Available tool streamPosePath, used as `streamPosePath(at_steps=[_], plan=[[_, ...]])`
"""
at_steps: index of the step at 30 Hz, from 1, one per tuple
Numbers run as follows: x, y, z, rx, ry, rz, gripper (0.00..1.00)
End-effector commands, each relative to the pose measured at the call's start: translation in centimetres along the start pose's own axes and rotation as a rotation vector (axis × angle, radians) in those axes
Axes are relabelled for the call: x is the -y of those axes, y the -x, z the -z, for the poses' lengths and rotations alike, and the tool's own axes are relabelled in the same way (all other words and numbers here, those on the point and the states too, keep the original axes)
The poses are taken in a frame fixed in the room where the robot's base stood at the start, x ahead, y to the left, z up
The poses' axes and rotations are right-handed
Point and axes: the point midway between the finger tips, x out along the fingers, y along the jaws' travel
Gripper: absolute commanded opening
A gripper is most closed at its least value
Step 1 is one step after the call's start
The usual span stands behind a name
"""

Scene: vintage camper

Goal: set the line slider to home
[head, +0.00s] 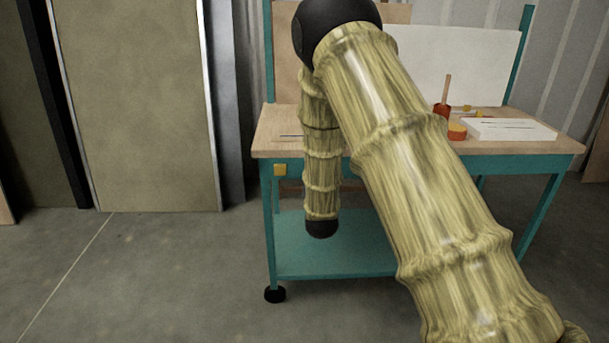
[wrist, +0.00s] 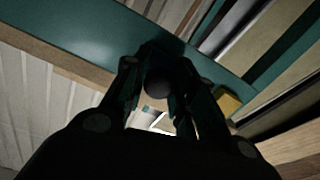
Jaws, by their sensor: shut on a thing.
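In the wrist view, my gripper (wrist: 160,70) has its two fingers closed around a dark round knob (wrist: 158,86). The knob is in front of a teal rail (wrist: 90,32), and the deep shade hides how it is mounted. It is likely the line slider's knob, but no track or home mark can be made out. A yellow block (wrist: 228,102) sits on the rail to the right of the fingers. In the head view a yellow block (head: 280,169) shows on the bench's teal front frame near its left corner. My arm hides the gripper and knob there.
The workbench's wooden top (head: 277,125) carries a red holder (head: 441,110) with a stick in it, an orange piece (head: 457,131) and a white slab (head: 510,130). A lower teal shelf (head: 330,262) is below. The concrete floor (head: 150,270) at left is clear.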

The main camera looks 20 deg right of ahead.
Motion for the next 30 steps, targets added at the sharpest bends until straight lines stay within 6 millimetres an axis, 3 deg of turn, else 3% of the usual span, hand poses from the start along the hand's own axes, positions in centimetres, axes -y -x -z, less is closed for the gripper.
streamPosePath(at_steps=[12,13,17,30], plan=[[0.14,0.07,-0.07,0.002,0.0,-0.001,0.0],[0.17,0.07,-0.06,0.002,-0.001,-0.001,0.29],[0.16,0.06,-0.05,0.002,-0.001,-0.001,0.49],[-0.17,0.85,-0.11,0.003,0.0,-0.005,0.49]])
